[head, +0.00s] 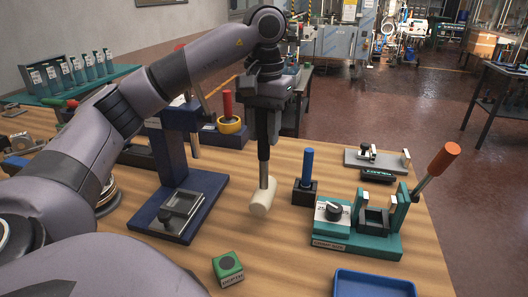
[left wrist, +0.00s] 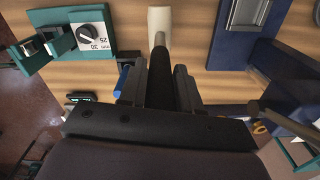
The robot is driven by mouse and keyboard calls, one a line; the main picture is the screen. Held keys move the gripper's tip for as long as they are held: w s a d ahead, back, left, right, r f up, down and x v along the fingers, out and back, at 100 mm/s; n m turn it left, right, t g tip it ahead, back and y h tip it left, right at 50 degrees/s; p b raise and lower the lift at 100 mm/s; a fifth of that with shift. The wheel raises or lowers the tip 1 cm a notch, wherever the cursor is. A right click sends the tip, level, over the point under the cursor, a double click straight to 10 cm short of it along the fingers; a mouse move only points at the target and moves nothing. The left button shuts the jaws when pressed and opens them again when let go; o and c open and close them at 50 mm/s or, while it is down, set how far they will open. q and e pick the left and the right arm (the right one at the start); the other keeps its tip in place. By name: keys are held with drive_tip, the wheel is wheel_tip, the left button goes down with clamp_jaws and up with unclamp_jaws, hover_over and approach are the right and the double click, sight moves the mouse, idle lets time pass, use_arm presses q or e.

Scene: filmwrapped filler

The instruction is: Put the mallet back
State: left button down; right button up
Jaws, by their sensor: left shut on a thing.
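The mallet has a cream-white head (head: 262,196) and a dark handle. My left gripper (head: 268,105) is shut on the handle, which points down with the head at the bottom. The head hangs over or close to the wooden table, between the blue press and a black block with a blue peg; I cannot tell if it touches the wood. In the left wrist view the mallet head (left wrist: 159,22) shows beyond the fingers, with the handle between them. My right gripper is not in view.
The dark blue press (head: 172,160) stands left of the mallet. The blue peg (head: 307,165) in its black block is just right. A teal fixture (head: 372,240) with an orange-handled lever is farther right. A green box (head: 228,268) and blue tray (head: 372,284) lie in front.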

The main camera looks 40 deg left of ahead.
sight(264, 153)
use_arm(q)
drive_tip(key=shift+f+b, duration=0.35)
drive_tip(key=shift+f, duration=2.4)
drive_tip(key=c, duration=0.8)
unclamp_jaws()
drive_tip(key=shift+f, duration=0.1)
drive_tip(key=shift+r+p, duration=0.45)
drive_tip(key=shift+r, duration=5.7)
